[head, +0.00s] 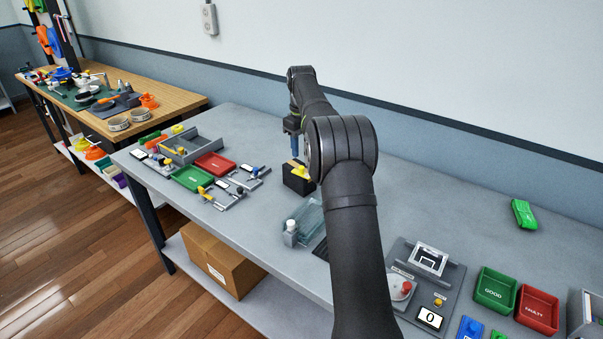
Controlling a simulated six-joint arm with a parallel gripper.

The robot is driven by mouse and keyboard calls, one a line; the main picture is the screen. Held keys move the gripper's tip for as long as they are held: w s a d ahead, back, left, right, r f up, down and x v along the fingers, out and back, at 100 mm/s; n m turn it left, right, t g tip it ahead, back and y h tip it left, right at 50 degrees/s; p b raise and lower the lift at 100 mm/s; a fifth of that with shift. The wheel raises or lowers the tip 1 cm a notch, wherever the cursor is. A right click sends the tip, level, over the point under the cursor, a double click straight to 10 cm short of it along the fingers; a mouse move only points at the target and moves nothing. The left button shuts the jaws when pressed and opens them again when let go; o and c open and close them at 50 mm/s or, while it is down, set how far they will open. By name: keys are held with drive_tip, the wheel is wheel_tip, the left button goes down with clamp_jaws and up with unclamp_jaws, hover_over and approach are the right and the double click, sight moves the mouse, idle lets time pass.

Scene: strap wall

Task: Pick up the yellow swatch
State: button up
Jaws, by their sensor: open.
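My gripper (295,146) points down over the grey bench, with blue fingers, and appears empty. Just below it a yellow piece (300,171) sits on a black block (297,184); a small gap seems to separate them. Another small yellow piece (178,129) lies at the bench's far left, behind a grey tray, beside orange and green pieces. I cannot tell from this view which yellow piece is the swatch. My arm passes in front of part of the bench.
Left of the block stand a red tray (214,164), a green tray (192,179) and small fixtures. A clear box (305,220) is in front. Green GOOD (496,290) and red FAULTY (538,309) bins stand at the right. The bench's back right is mostly clear.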

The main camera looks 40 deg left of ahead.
sight(301, 167)
drive_tip(key=shift+w+a+f, duration=0.1)
drive_tip(key=shift+f, duration=1.9)
drive_tip(key=shift+w+a+f, duration=0.1)
drive_tip(key=shift+f, duration=1.85)
clamp_jaws()
